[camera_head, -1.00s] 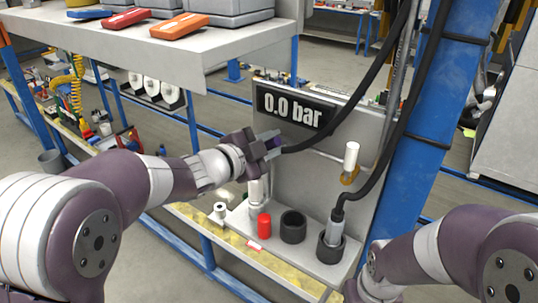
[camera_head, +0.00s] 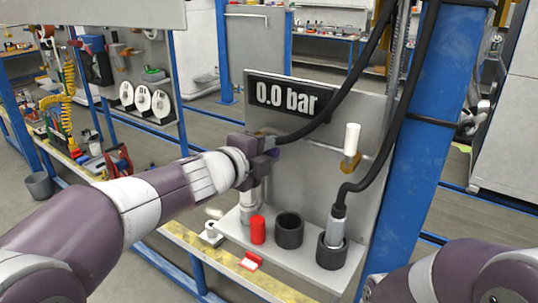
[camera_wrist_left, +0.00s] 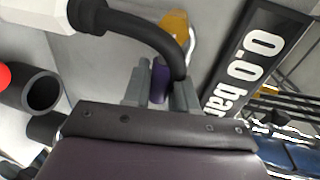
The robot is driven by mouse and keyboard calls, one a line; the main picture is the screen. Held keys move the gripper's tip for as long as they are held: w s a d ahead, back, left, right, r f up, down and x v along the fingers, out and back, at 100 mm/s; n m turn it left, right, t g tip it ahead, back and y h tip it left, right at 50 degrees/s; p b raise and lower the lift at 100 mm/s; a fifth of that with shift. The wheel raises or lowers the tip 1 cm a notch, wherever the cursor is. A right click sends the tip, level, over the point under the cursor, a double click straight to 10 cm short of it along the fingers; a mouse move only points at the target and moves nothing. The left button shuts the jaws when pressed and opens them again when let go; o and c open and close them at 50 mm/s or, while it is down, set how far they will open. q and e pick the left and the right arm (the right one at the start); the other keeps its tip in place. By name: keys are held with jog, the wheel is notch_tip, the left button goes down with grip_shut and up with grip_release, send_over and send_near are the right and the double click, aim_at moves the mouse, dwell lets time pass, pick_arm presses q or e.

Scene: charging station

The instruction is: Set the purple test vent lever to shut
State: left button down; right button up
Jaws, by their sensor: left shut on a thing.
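The purple test vent lever (camera_wrist_left: 160,80) shows between my left gripper's two fingers in the left wrist view, with its free end visible. My left gripper (camera_head: 270,148) is shut on it, in front of the grey panel (camera_head: 300,175) and just below the display. In the head view my gripper hides most of the lever. The display (camera_head: 290,97) reads 0.0 bar and shows sideways in the left wrist view (camera_wrist_left: 262,55). My right arm enters at the lower right of the head view; its gripper is out of frame.
A black hose (camera_head: 345,85) runs close by my left gripper. A white-handled yellow valve (camera_head: 352,140) is on the panel to the right. A red cylinder (camera_head: 257,229), a black cup (camera_head: 289,230) and a hose plug in a socket (camera_head: 335,238) stand below. A blue post (camera_head: 425,130) rises at right.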

pick_arm(q)
jog(key=shift+f, duration=0.1)
dwell(0.4)
jog(key=c, duration=1)
grip_release()
jog(key=shift+c, duration=0.2)
jog(key=shift+s, duration=0.1)
jog(key=v, duration=1.2)
jog(key=shift+s, duration=0.25)
jog(key=shift+a, duration=0.25)
